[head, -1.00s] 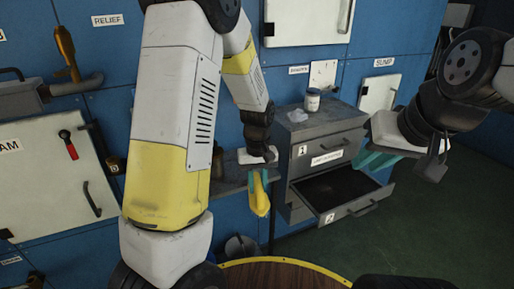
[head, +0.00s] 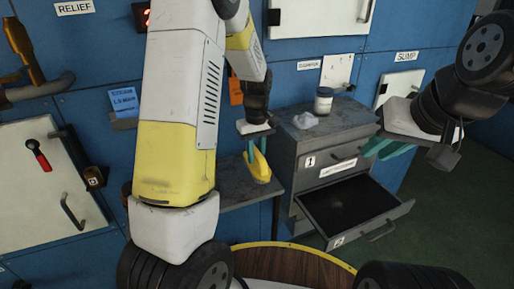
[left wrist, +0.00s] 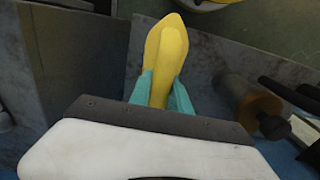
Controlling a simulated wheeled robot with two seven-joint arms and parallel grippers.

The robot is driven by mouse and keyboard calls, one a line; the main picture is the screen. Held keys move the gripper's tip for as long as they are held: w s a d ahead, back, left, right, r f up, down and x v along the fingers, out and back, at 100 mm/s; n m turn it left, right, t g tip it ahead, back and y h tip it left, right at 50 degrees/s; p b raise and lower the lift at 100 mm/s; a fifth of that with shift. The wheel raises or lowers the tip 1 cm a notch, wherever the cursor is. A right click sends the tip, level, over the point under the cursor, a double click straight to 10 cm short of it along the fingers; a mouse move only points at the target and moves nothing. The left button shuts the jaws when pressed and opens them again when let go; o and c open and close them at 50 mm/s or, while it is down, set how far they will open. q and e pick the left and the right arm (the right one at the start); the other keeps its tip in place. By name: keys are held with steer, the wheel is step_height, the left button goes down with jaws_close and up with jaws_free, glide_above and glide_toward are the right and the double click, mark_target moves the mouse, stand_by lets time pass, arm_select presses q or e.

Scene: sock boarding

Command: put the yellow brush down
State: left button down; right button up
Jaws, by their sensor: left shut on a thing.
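The yellow brush (head: 261,168) is held in my left gripper (head: 252,152), between its teal fingers, in the head view. It hangs tilted in front of or over the grey shelf (head: 233,190), left of the drawer cabinet; I cannot tell whether it touches the shelf. In the left wrist view the brush (left wrist: 166,48) points away from the palm, gripped between both teal fingers (left wrist: 163,92), with a grey surface below. My right gripper (head: 386,149) is at the right, near the cabinet's right side, with its teal fingers apart and nothing seen between them.
The grey cabinet (head: 300,150) has its lower drawer (head: 386,222) pulled out. A jar (head: 323,101) and a crumpled white item (head: 304,121) stand on its top. A round wooden table (head: 280,262) is in front. In the left wrist view a cylindrical object (left wrist: 258,108) lies at the right.

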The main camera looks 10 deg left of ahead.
arm_select(q)
steer(key=w+a, duration=0.2)
steer(key=shift+w+a+f, duration=0.2)
steer(key=shift+w+a, duration=0.05)
steer(key=shift+a, duration=0.05)
steer(key=shift+w+a+f, duration=0.15)
steer(key=shift+a+f, duration=0.05)
steer(key=shift+f, duration=0.7)
steer(key=shift+w+a+f, duration=0.15)
steer(key=shift+f, duration=0.75)
steer(key=shift+f, duration=0.15)
steer(key=c, duration=1.2)
jaws_free()
